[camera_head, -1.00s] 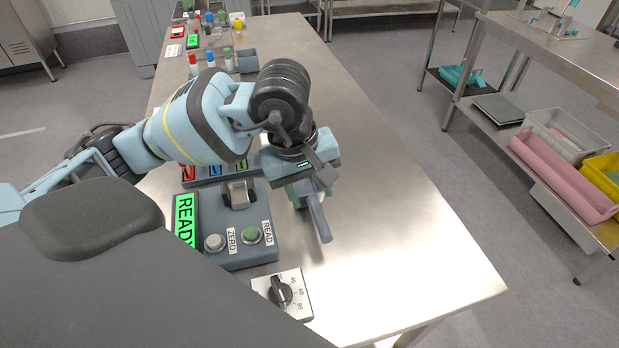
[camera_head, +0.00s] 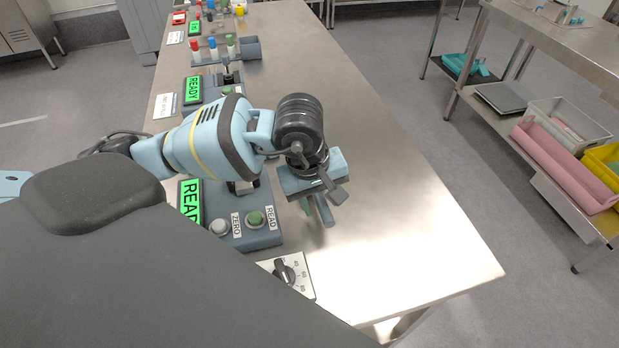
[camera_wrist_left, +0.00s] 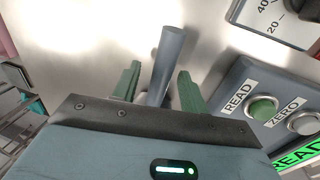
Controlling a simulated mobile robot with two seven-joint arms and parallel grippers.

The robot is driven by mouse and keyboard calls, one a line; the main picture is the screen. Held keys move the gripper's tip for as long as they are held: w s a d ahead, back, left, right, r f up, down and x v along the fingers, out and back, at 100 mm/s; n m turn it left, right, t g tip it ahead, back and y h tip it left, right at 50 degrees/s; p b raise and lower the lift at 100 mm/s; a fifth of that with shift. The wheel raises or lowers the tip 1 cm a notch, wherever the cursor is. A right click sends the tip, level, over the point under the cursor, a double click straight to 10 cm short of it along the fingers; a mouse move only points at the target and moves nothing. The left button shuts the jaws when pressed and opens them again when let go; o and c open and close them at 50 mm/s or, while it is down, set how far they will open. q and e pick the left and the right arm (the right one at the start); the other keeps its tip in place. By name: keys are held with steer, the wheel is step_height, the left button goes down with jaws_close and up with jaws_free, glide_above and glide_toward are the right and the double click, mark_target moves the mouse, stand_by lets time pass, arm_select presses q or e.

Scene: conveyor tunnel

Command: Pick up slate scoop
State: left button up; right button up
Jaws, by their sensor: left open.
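The slate scoop shows as a slate-blue, rod-like handle (camera_head: 326,212) over the bare steel table, to the right of the READ button. In the left wrist view the handle (camera_wrist_left: 168,58) runs between the two green fingers, with its far end extending beyond their tips. The rest of the scoop is hidden under my gripper. My left gripper (camera_head: 312,206) is above the handle, pointing down. In the left wrist view the gripper (camera_wrist_left: 158,84) is open, with a gap on both sides of the handle. My right gripper is not in view.
A slate panel with READ and ZERO buttons (camera_head: 255,219) stands close to the left of the gripper. A dial plate (camera_head: 287,274) lies nearer. Capped tubes (camera_head: 213,48) stand farther back. The steel table (camera_head: 420,230) is clear on the right.

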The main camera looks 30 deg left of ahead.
arm_select(q)
steer(key=shift+f, duration=0.45)
jaws_close()
steer(key=shift+r, duration=0.1)
step_height(320, 180, up, 10)
stand_by(0.4)
